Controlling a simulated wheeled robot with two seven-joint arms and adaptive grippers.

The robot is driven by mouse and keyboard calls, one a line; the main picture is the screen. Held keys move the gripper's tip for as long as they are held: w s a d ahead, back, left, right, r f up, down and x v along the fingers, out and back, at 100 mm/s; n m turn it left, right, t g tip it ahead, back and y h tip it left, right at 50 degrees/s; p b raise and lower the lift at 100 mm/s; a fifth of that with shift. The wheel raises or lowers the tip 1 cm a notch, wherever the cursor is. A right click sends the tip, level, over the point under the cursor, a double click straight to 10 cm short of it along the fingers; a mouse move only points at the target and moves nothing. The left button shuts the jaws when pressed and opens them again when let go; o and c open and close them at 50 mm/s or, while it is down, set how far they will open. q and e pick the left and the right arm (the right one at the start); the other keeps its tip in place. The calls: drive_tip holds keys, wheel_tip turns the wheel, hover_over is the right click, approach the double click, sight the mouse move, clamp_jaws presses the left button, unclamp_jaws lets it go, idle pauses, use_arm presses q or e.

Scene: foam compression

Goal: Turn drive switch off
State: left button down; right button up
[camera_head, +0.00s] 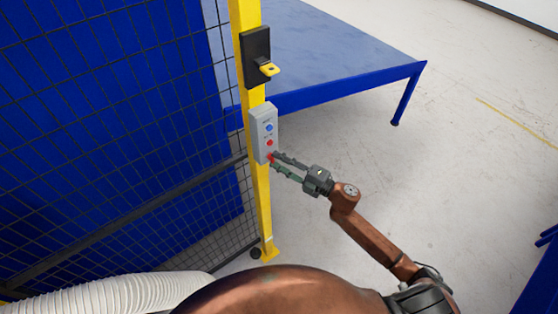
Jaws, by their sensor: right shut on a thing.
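A grey switch box (263,131) is fixed to a yellow post (264,208). A blue button (269,128) and a red button (269,142) show on its face. Near its lower end is a red switch (271,158), partly covered by my right gripper. My right gripper (275,163) reaches in from the lower right, its fingertips at this red switch and shut on it. The switch's exact position is too small to tell. My left gripper is out of view.
A black lock unit with a yellow handle (269,69) sits higher on the post. A black mesh fence (120,130) with blue behind it fills the left. A blue table (340,50) stands behind. Open floor (460,170) lies to the right.

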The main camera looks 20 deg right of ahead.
drive_tip(key=shift+r+n+g+p, duration=0.1)
drive_tip(key=shift+n+g+p, duration=0.35)
drive_tip(key=shift+n, duration=0.55)
drive_tip(key=shift+h, duration=0.3)
drive_tip(key=o, duration=1.2)
drive_tip(key=shift+c, duration=0.2)
drive_tip(key=v, duration=1.2)
